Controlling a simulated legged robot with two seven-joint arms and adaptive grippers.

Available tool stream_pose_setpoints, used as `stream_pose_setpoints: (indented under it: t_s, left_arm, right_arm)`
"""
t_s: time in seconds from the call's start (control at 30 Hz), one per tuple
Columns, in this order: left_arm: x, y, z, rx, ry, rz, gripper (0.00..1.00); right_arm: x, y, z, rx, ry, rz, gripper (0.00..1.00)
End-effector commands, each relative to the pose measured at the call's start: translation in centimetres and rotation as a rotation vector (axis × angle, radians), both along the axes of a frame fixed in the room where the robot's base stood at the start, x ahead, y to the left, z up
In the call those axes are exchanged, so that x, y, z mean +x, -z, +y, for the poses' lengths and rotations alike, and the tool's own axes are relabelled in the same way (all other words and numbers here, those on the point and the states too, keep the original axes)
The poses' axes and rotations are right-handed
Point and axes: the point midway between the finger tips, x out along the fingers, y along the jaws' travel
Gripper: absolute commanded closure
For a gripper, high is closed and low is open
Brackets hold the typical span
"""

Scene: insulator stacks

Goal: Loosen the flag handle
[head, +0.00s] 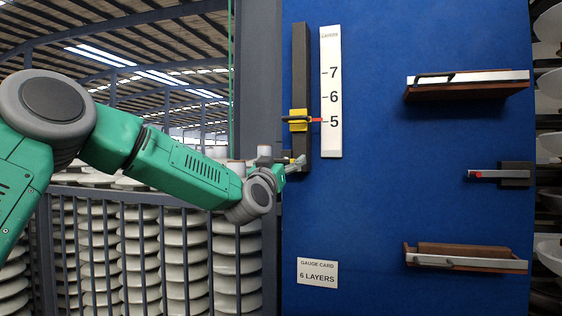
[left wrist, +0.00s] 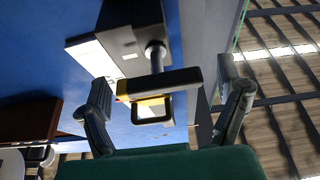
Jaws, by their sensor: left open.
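A yellow slider (head: 298,126) sits on a dark vertical rail (head: 301,60) on the blue board. Its red pointer (head: 316,120) is level with the 5 on the white scale (head: 331,60). My left gripper (head: 292,164) is near the lower end of the rail, below the slider. In the left wrist view my left gripper (left wrist: 165,95) is open, with one finger on each side of the handle, apart from it. My right gripper is not in view.
A card reading "6 LAYERS" (head: 317,273) is on the lower board. Two wooden shelves, upper (head: 465,92) and lower (head: 465,249), and a small bracket with a red tip (head: 500,174) stick out at right. A metal fence (head: 150,200) stands behind my left arm.

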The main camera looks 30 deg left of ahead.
Motion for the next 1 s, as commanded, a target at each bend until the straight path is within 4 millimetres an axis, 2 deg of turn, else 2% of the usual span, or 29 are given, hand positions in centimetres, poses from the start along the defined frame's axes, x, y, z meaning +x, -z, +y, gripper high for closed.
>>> stream_pose_setpoints:
  t_s: [0.07,0.13,0.2,0.23,0.67,1.0]
  left_arm:
    - [0.0,0.0,0.0,0.0,0.0,0.0,0.14]
    - [0.0,0.0,0.0,0.0,0.0,0.0,0.31]
    - [0.0,0.0,0.0,0.0,0.0,0.0,0.56]
    - [0.0,0.0,0.0,0.0,0.0,0.0,0.63]
    - [0.0,0.2,0.1,-0.063,0.001,-0.015,0.63]
    - [0.0,0.2,0.2,-0.311,-0.001,-0.077,0.63]
  right_arm:
    - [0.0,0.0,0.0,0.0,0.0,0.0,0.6]
    - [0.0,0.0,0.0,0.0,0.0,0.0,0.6]
    - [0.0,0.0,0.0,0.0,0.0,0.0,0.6]
    - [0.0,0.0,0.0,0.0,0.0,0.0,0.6]
    - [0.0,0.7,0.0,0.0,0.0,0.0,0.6]
    - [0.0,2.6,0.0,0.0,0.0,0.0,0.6]
